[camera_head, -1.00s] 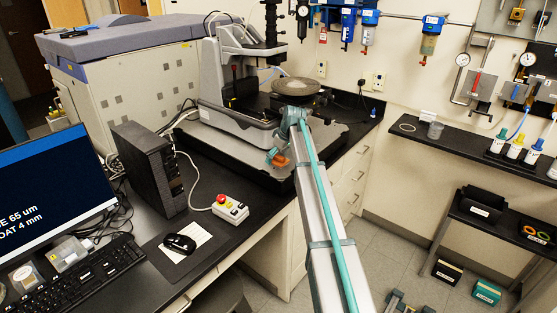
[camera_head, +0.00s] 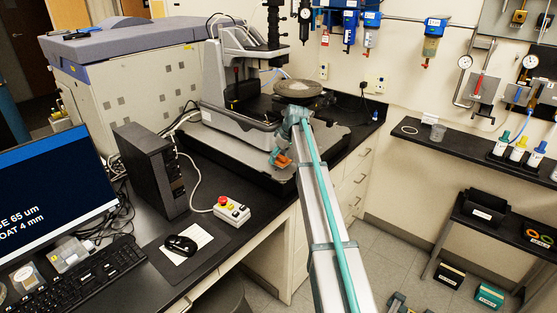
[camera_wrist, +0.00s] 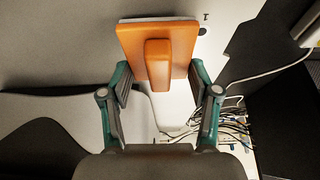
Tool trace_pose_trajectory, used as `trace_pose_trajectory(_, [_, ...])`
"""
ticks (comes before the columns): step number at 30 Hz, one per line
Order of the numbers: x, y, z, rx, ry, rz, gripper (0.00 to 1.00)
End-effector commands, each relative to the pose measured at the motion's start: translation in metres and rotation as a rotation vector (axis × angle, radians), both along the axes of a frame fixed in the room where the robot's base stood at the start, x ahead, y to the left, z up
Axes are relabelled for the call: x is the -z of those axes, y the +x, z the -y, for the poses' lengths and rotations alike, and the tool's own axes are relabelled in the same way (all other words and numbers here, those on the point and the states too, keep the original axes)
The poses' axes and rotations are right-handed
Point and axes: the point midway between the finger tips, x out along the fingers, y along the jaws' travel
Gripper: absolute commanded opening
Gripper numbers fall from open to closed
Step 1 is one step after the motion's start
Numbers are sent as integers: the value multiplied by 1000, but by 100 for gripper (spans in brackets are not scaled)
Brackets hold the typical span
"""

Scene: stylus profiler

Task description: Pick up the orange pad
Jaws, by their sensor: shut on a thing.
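The orange pad (camera_wrist: 182,50) is a flat block with a raised middle rib, in the upper middle of the wrist view. My gripper (camera_wrist: 159,82) is shut on it, with one teal-and-grey finger at each side. In the head view the orange pad (camera_head: 283,160) is small and partly hidden by my gripper (camera_head: 277,157). It shows over the grey base plate of the stylus profiler (camera_head: 215,140), near the plate's front edge. I cannot tell how far it is above the plate.
The profiler's round stage (camera_head: 298,88) stands just behind my arm. A control box with a red button (camera_head: 232,210), a black computer tower (camera_head: 150,170) and a mouse (camera_head: 180,245) stand on the bench to the left. Loose cables (camera_wrist: 205,125) lie at the right in the wrist view.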

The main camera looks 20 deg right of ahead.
Motion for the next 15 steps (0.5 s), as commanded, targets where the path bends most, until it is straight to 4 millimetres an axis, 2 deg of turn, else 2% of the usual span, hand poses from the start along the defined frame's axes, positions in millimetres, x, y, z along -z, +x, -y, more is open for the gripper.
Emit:
trace_pose_trajectory(5, [-21,-2,0,1,0,3,27])
trace_pose_trajectory(8, [-36,-19,-3,0,-1,3,27])
trace_pose_trajectory(14, [-79,-55,-7,0,-1,4,27])
trace_pose_trajectory(15, [-81,-67,-9,0,-1,3,27])
